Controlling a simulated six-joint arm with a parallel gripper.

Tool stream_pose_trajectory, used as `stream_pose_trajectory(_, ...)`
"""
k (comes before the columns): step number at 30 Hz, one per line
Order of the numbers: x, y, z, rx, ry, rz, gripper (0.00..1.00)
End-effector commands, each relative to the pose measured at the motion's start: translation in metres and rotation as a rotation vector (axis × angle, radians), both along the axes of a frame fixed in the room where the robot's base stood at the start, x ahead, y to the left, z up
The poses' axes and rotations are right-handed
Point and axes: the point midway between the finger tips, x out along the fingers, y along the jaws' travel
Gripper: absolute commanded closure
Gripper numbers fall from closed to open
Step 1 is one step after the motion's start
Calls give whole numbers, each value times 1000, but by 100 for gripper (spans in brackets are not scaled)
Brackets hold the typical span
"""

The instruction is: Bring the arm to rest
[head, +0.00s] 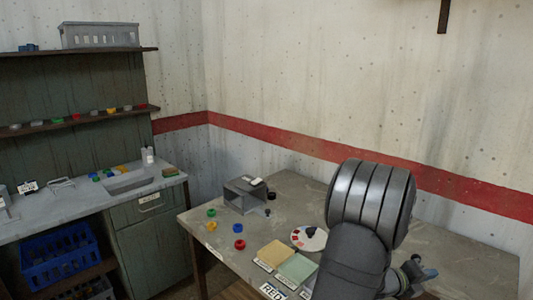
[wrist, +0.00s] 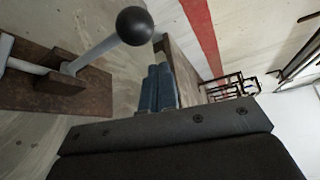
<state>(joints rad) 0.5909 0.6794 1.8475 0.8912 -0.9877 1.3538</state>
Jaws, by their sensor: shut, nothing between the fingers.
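My arm stands over the right part of the table (head: 440,235) in the head view. My gripper (head: 428,272) shows only in part there, low at the right behind the arm. In the wrist view my gripper (wrist: 159,72) has its two blue-grey fingers side by side, shut with nothing between them. The fingers touch no object that I can see.
In the wrist view a lever with a black ball knob (wrist: 135,26) rises from a brown base left of the fingers. The table holds a grey box (head: 244,195), several coloured rings, a round white palette (head: 309,238) and coloured pads. A counter (head: 95,203) stands left.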

Motion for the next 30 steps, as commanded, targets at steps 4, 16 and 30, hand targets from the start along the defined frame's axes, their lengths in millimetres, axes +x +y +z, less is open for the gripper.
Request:
stream_pose_trajectory(4, 17, 14, 4, -1, -1, 9, 100)
stream_pose_trajectory(16, 25, 19, 6, -3, 1, 9, 100)
stream_pose_trajectory(30, 25, 25, 11, -32, 98, 73, 18)
